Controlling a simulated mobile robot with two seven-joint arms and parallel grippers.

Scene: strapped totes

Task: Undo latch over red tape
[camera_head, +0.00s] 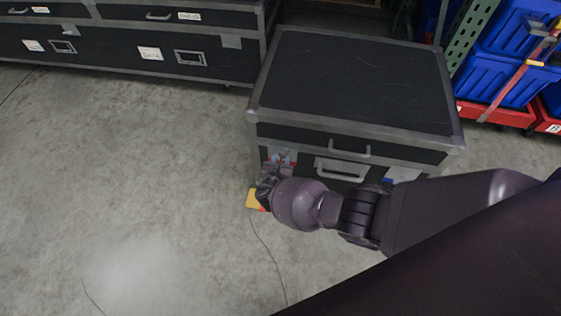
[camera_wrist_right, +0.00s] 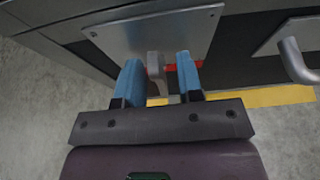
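A black case (camera_head: 355,85) with grey metal edges stands on the floor in the head view. My right gripper (camera_head: 282,160) is at the left part of its front face, hiding most of the latch there. In the right wrist view, a grey latch (camera_wrist_right: 155,66) sits below a metal plate (camera_wrist_right: 160,32). Red tape (camera_wrist_right: 184,66) shows behind it. My right gripper's blue fingers (camera_wrist_right: 158,78) are apart, one on each side of the latch. A narrow gap shows on the right side; contact on the left is unclear. My left gripper is in neither view.
A grey handle (camera_wrist_right: 297,62) is right of the latch; a yellow strip (camera_wrist_right: 260,97) lies below. More black cases (camera_head: 120,45) stand at the back left. The floor (camera_head: 130,180) at left is clear.

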